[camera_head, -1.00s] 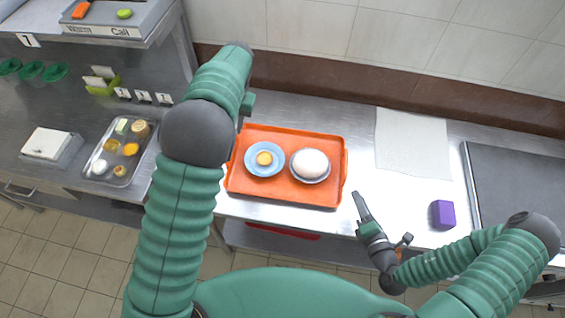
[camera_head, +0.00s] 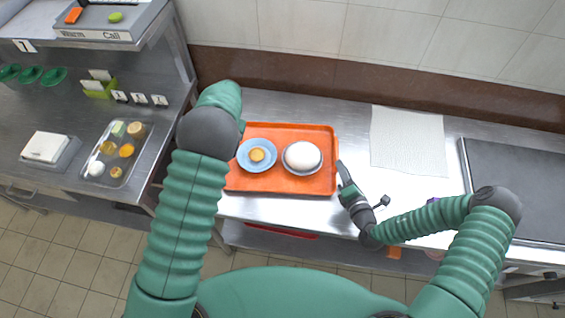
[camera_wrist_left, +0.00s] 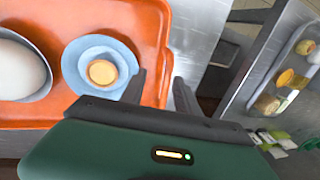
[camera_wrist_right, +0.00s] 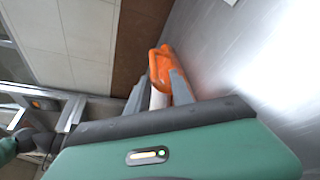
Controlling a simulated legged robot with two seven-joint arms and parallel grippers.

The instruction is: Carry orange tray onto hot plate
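The orange tray (camera_head: 290,133) lies on the steel counter, carrying a blue dish with a yellow item (camera_head: 257,155) and a bowl with a white dome (camera_head: 302,156). My left gripper (camera_wrist_left: 160,82) is open at one end of the tray, its fingers either side of the rim; in the head view my arm hides it. My right gripper (camera_head: 343,174) is beside the tray's right end. In the right wrist view its fingers (camera_wrist_right: 158,88) are apart, with the tray's orange end (camera_wrist_right: 160,66) between and just beyond them. A dark flat plate (camera_head: 515,180), apparently the hot plate, is at the far right.
A white cloth (camera_head: 410,140) lies between the orange tray and the dark plate. My right arm mostly hides a purple block. A metal tray of small foods (camera_head: 117,150) and a white box (camera_head: 46,147) are on the left counter. A tiled wall bounds the back.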

